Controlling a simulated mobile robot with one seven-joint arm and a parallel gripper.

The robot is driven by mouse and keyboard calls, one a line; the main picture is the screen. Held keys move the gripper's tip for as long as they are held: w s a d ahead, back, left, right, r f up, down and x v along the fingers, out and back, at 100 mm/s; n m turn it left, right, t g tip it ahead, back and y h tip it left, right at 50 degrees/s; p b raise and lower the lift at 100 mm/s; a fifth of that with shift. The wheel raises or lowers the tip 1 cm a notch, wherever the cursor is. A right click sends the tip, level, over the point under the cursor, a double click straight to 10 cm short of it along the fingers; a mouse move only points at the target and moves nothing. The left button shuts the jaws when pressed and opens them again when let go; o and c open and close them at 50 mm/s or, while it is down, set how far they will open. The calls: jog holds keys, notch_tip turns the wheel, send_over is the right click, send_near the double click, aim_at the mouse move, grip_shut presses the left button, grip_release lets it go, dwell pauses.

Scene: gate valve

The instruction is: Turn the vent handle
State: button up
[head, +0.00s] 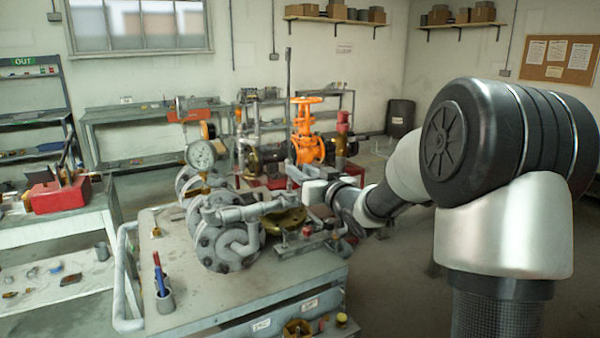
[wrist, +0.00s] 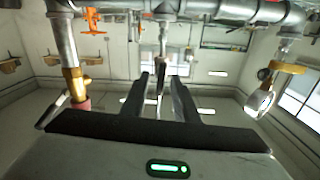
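My gripper (wrist: 161,92) is open in the wrist view, with one dark finger on each side of a thin upright grey piece (wrist: 162,55). This piece hangs from the pipe in this view and reaches down between the fingers. It may be the vent handle, but I cannot tell for sure. A gap shows on both sides of it, and its lower end is hard to make out. In the head view my gripper (head: 308,190) is by the grey pipework (head: 225,225) on the bench. The fingers are too small there to judge.
A grey pipe (wrist: 215,10) crosses the top of the wrist view. A brass fitting with a red end (wrist: 75,88) hangs at left and a gauge (wrist: 262,102) at right. In the head view, a gauge (head: 201,155) and an orange valve (head: 308,130) stand nearby.

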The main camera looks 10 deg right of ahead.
jog(key=shift+w+a, duration=0.15)
jog(key=shift+w, duration=0.3)
jog(key=shift+c, duration=0.2)
grip_shut()
